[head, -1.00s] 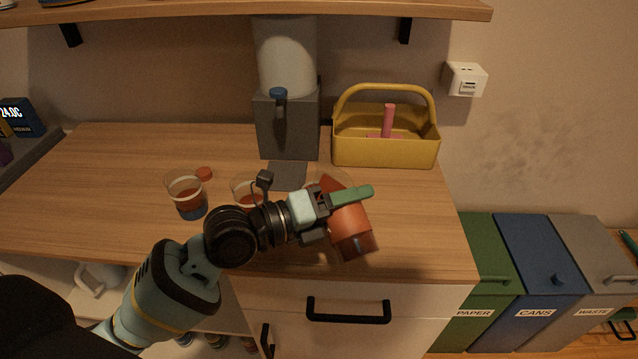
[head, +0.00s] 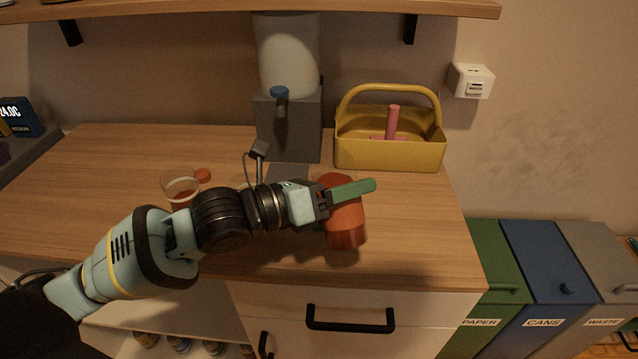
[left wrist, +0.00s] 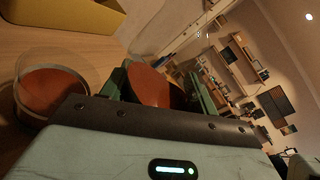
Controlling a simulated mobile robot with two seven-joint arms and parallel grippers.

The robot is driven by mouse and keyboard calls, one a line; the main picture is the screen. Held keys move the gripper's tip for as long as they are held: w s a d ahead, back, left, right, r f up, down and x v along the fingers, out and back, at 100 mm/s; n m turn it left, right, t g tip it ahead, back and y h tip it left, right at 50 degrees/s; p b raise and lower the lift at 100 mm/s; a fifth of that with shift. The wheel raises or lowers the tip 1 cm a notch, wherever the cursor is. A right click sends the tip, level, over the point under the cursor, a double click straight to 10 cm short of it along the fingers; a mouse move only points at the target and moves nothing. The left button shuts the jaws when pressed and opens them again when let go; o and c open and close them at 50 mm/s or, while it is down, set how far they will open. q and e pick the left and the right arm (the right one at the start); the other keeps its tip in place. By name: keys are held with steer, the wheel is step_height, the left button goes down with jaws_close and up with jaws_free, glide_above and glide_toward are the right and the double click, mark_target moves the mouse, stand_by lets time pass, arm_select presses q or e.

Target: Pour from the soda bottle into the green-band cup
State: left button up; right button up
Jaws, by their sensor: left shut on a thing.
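My left gripper (head: 350,190) is shut on the soda bottle (head: 346,222), a red-orange cylinder held over the right front part of the counter. In the left wrist view the bottle (left wrist: 155,88) shows as a reddish round shape between the green fingers. A clear cup (left wrist: 48,92) with red-brown liquid stands beside the gripper there; I cannot make out a green band on it. In the head view another clear cup (head: 181,186) with a reddish band stands at the left, partly behind my arm. My arm hides part of the counter. My right gripper is out of view.
A grey dispenser (head: 288,125) and a yellow caddy (head: 388,154) stand at the back. An orange cap (head: 203,175) lies by the left cup. The counter (head: 95,190) is clear at the left. A shelf (head: 180,10) hangs above.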

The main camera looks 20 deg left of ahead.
mark_target(348, 161)
arm_select(q)
steer(key=shift+s+r+m, duration=0.1)
steer(key=shift+r+m, duration=0.2)
steer(key=shift+m, duration=0.2)
steer(key=shift+d+f+m, duration=0.1)
steer(key=shift+f+m, duration=0.75)
steer(key=shift+m, duration=0.85)
steer(key=shift+m+t, duration=0.3)
steer(key=shift+m, duration=0.5)
step_height(348, 161, up, 6)
steer(key=p, duration=0.4)
steer(key=shift+f, duration=0.25)
steer(key=shift+r+m+p, duration=0.3)
steer(key=shift+r+p, duration=0.3)
steer(key=shift+r, duration=0.2)
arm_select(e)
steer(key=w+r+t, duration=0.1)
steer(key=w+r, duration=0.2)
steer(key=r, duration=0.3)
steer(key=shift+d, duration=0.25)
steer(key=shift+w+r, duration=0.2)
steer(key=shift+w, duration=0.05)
